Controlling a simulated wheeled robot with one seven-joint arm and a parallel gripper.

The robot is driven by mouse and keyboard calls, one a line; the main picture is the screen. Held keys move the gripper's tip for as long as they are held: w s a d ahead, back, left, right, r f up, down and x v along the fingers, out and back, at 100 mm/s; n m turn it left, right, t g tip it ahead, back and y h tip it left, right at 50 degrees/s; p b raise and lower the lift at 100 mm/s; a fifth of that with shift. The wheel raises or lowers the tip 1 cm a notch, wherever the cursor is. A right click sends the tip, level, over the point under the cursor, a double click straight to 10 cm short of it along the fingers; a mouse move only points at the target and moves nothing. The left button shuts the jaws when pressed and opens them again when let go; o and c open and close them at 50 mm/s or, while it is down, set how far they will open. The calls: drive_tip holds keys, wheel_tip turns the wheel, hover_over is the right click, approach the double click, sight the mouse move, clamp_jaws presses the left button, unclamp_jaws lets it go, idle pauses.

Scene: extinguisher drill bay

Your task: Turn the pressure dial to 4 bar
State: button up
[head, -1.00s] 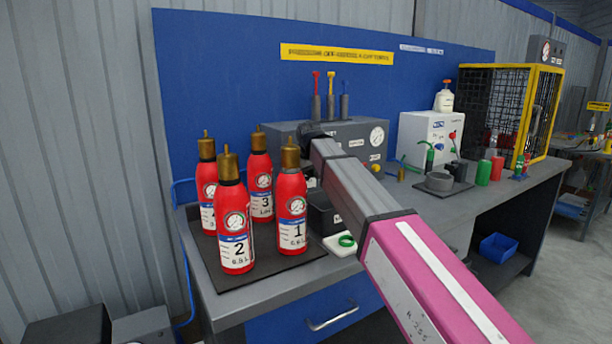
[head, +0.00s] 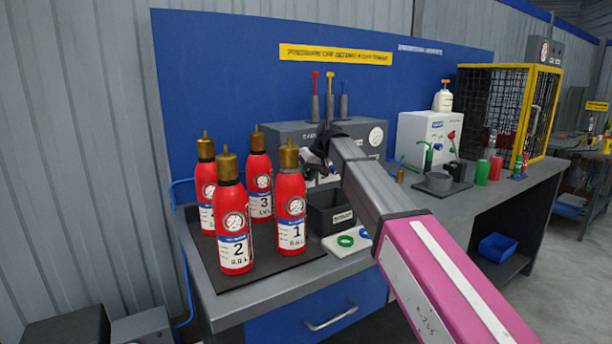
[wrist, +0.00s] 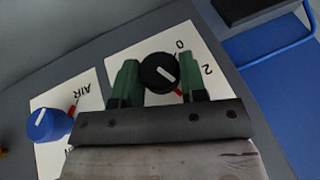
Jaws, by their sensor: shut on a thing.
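The pressure dial (wrist: 154,66) is a round black knob with a white line, on a white plate in the wrist view. The numbers 0 and 2 show on the plate; any other dial numbers are hidden behind my gripper. The white line slants to the lower right, past the 2, and a red tip shows beside the right finger. My gripper (wrist: 160,84) has green fingertips on either side of the dial and is shut on it. In the head view, my gripper (head: 318,158) is at the front of the grey control box (head: 290,135), where my arm hides the dial.
A blue knob (wrist: 45,125) labelled AIR sits left of the dial. Red extinguishers (head: 235,225) stand on a dark mat at the bench's left. A gauge (head: 376,136) is on the box's right.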

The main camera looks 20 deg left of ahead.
idle(0.3)
drive_tip(key=o, duration=0.9)
drive_tip(key=v, duration=1)
drive_tip(key=shift+d+r, duration=0.2)
drive_tip(key=shift+r, duration=0.2)
